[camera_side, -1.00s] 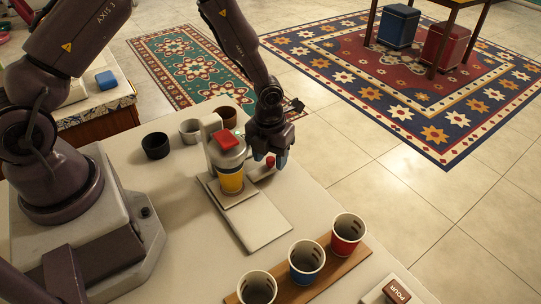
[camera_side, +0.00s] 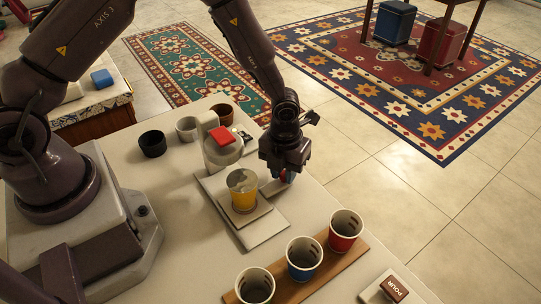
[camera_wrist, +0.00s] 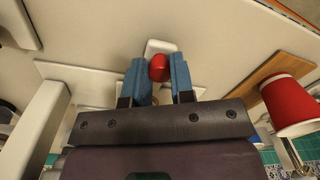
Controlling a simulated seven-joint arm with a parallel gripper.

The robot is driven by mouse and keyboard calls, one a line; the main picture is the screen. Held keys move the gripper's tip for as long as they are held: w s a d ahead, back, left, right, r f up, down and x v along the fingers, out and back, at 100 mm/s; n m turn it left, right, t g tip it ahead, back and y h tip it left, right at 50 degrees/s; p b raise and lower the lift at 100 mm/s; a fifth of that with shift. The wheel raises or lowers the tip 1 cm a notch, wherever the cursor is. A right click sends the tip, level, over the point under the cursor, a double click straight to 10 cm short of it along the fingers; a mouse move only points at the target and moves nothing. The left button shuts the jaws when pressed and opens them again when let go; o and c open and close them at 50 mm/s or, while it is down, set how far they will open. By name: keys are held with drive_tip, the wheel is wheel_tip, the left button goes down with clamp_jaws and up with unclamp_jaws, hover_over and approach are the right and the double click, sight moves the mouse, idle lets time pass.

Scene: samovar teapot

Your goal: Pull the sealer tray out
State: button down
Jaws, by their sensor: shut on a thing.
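The sealer (camera_side: 222,152) is a pale machine with a red block on top, standing on a long white base plate (camera_side: 266,230). Its tray (camera_side: 240,222) sits out in front of the sealer head over that plate. A yellow cup (camera_side: 243,198) stands upright in the tray, with a clear, shiny top. My gripper (camera_side: 284,176) is at the right side of the tray, pointing down. In the wrist view its blue fingers are shut on the red knob (camera_wrist: 159,68) of the tray handle. In the side view the gripper mostly hides the knob.
A POUR button (camera_side: 392,290) is at the front right. Black, white and brown cups (camera_side: 153,144) stand behind. The table's right edge is close to my gripper.

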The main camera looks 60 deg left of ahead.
drive_tip(key=d, duration=0.4)
drive_tip(key=shift+d, duration=0.1)
drive_tip(key=c, duration=1)
unclamp_jaws()
drive_tip(key=shift+o, duration=0.2)
wheel_tip(320, 180, up, 13)
drive_tip(key=shift+a, duration=0.2)
